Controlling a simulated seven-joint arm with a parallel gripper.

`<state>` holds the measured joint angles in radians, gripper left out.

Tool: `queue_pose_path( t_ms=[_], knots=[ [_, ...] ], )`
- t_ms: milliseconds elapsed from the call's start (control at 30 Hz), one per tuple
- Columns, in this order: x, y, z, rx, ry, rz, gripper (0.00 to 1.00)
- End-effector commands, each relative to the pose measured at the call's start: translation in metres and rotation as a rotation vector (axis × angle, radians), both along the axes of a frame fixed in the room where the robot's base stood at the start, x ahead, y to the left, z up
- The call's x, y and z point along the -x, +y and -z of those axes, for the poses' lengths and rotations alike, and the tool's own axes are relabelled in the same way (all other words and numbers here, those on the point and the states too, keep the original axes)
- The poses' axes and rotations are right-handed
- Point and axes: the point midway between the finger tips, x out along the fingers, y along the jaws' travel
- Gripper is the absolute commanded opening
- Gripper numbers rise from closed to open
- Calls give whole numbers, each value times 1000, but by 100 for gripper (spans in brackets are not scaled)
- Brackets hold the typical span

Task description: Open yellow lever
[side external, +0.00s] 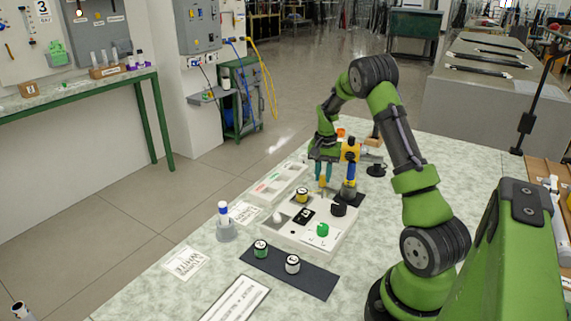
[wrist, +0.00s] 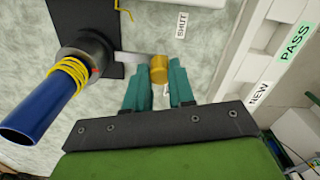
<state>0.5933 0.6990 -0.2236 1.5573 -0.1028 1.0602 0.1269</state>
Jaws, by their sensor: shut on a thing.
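The yellow lever shows in the wrist view as a flat metal bar with a yellow knob (wrist: 159,69) at its end. The bar runs from a dark round hub (wrist: 88,52) on a post with a blue body (wrist: 38,112) and yellow bands. My gripper (wrist: 159,78) has its two teal fingers on either side of the knob, shut on it. A "SHUT" label (wrist: 181,25) lies beside the knob. In the side view, my gripper (side external: 322,172) points down next to the blue and yellow post (side external: 350,178) on its black base. The knob is hard to make out there.
A long sorting tray (side external: 275,185) with "NEW" and "PASS" labels (wrist: 295,40) lies to the left. A dark mat (side external: 317,283) holds two round pieces.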

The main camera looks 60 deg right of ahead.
Motion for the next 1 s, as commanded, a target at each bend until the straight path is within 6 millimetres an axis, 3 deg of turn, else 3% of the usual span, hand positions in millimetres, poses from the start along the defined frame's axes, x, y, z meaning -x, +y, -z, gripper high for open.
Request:
queue_pose_path(
  t_ms=[500,1000],
  knots=[
    [7,-34,-1,3,-2,381,0],
    [10,-42,-1,3,-3,475,0]
  ],
)
